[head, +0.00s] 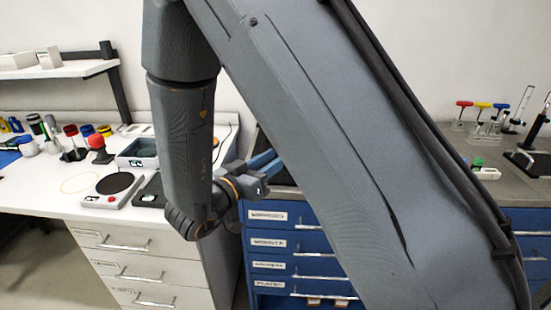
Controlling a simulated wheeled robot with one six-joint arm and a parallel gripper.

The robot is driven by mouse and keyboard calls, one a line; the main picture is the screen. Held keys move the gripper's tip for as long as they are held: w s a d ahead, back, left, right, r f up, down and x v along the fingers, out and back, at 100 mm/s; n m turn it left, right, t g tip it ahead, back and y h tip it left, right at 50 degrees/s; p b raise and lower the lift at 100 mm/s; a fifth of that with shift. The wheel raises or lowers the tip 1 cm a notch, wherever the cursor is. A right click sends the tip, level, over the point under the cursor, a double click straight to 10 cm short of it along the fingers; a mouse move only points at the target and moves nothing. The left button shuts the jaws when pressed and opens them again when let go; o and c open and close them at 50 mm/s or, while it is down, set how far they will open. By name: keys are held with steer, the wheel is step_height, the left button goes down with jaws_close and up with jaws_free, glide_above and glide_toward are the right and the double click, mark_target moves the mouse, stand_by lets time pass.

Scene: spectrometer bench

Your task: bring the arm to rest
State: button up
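My arm fills the middle and right of the head view, with its upper link slanting down to the right and its forearm hanging down at centre left. My gripper (268,164) is at the end of the wrist, pointing right and away, in front of the gap between the white bench and the blue drawer cabinet. Its fingers are small and partly hidden by the wrist, so whether they are open or shut is unclear. I see nothing clearly held in it.
A white bench (40,190) at left holds a round black-topped device (115,184), a grey tray (138,153) and several coloured-cap bottles. A shelf (60,70) hangs above. A blue drawer cabinet (268,240) stands close by. Coloured-handled tools (482,122) stand on the right counter.

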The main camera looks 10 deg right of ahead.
steer(key=w+y, duration=0.2)
steer(key=w+f+n+y, duration=0.1)
steer(key=w+y, duration=0.1)
steer(key=w+f+t+y, duration=0.1)
steer(key=w, duration=0.1)
steer(key=shift+f+n+y, duration=0.1)
steer(key=shift+n+y, duration=0.2)
steer(key=shift+y, duration=0.1)
steer(key=n+y, duration=0.1)
steer(key=y, duration=0.1)
steer(key=a+f+y, duration=0.1)
steer(key=y, duration=0.1)
steer(key=a+f+n+g+y, duration=0.1)
steer(key=y, duration=0.1)
steer(key=shift+n, duration=0.3)
steer(key=s+d+f+n+g+y, duration=0.1)
steer(key=s+d+f+n+g, duration=0.1)
steer(key=s, duration=0.9)
steer(key=s+d+f+n+g+y, duration=0.1)
steer(key=s+d+g, duration=0.4)
steer(key=s, duration=0.6)
steer(key=n+g, duration=0.1)
steer(key=g, duration=0.1)
steer(key=shift+f+g, duration=0.3)
steer(key=shift+f, duration=0.1)
